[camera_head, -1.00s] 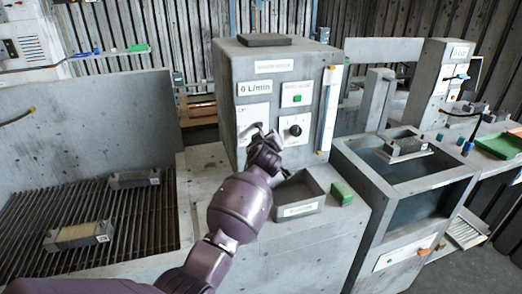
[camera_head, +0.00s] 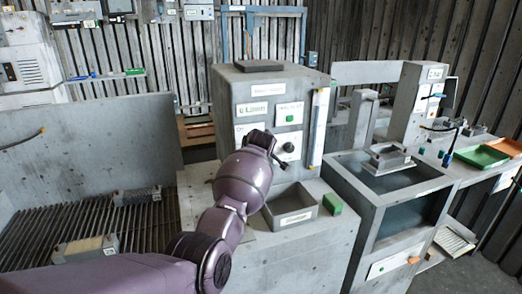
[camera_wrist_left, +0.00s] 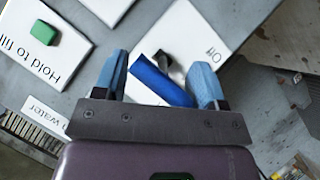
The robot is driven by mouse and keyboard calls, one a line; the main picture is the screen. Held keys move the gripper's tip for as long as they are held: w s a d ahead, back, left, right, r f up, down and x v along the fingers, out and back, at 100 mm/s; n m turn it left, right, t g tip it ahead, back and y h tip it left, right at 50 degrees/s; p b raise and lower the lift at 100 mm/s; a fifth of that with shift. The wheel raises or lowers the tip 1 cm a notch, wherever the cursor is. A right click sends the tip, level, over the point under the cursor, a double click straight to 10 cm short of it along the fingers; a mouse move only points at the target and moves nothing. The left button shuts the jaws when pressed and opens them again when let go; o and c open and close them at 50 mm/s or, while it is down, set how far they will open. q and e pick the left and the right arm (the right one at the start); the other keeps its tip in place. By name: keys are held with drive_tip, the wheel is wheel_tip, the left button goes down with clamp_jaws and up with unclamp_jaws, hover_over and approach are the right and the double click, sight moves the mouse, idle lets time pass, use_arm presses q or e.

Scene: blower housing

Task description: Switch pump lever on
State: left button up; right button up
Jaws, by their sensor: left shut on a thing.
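In the left wrist view my left gripper (camera_wrist_left: 160,76) has its two blue fingers on either side of a blue lever handle (camera_wrist_left: 158,80) and is shut on it. The handle lies slantwise across a white plate, close to its dark pivot (camera_wrist_left: 168,62). The plate's label beside the pivot is upside down and seems to read "Off". In the head view my left gripper (camera_head: 267,140) is at the front panel of the grey pump cabinet (camera_head: 224,110); my arm hides the lever there. My right gripper is not in view.
Below are a grey open bin (camera_head: 291,219) and a green block (camera_head: 332,204). A water tank (camera_head: 395,210) stands right, a slatted grate (camera_head: 60,230) left.

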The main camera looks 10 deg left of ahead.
use_arm(q)
drive_tip(key=shift+w+a+r, duration=0.1)
drive_tip(key=shift+w+r, duration=0.1)
drive_tip(key=shift+r, duration=0.8)
drive_tip(key=shift+c, duration=0.3)
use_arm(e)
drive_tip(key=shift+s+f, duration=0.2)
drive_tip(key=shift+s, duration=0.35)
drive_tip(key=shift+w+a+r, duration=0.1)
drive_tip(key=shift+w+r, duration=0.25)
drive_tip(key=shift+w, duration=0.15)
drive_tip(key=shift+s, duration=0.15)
